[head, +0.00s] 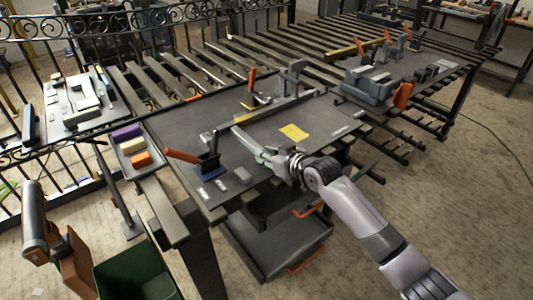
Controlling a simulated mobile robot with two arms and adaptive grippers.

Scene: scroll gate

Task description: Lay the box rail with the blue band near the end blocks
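My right arm comes in from the lower right, and its gripper (256,145) is low over the dark work plate (185,130). Its fingertips point up and left, close to a long thin grey bar (285,105) lying across the plate. I cannot tell whether they touch it or whether the fingers are closed. No blue band can be made out on this bar. Small grey blocks (242,174) lie at the plate's near edge; I cannot tell if they are the end blocks.
Orange-handled clamps (207,160) stand on the plate, another (252,88) behind. A yellow sheet (293,132) lies right of the gripper. A tray (125,165) holds coloured blocks at left. A green bin (135,270) stands below. Slatted table (190,70) extends behind.

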